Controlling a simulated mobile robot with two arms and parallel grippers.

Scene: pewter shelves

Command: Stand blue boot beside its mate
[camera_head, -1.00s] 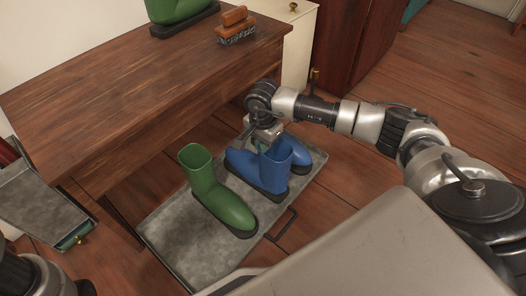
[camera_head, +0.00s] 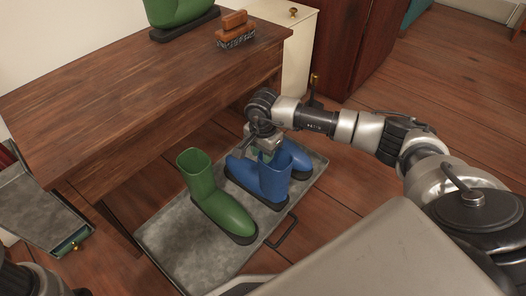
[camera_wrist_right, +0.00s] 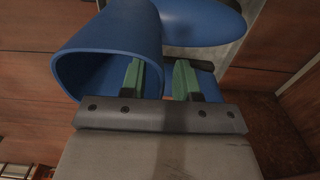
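A blue boot (camera_head: 275,181) stands upright on the grey tray, its toe pointing left. Another blue boot (camera_head: 301,161) is just behind it to the right, partly hidden. In the right wrist view, one boot's shaft opening (camera_wrist_right: 82,68) is at the left and a blue toe (camera_wrist_right: 205,20) is at the top right. My right gripper (camera_head: 262,151) is low over the boots' tops. In its wrist view the green fingertips (camera_wrist_right: 160,80) are apart, one in front of the shaft opening and one just outside its rim. I see no firm grasp. My left gripper is out of view.
A green boot (camera_head: 216,200) stands on the tray (camera_head: 185,248) left of the blue ones. The tray's handle (camera_head: 284,232) is at its front right.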

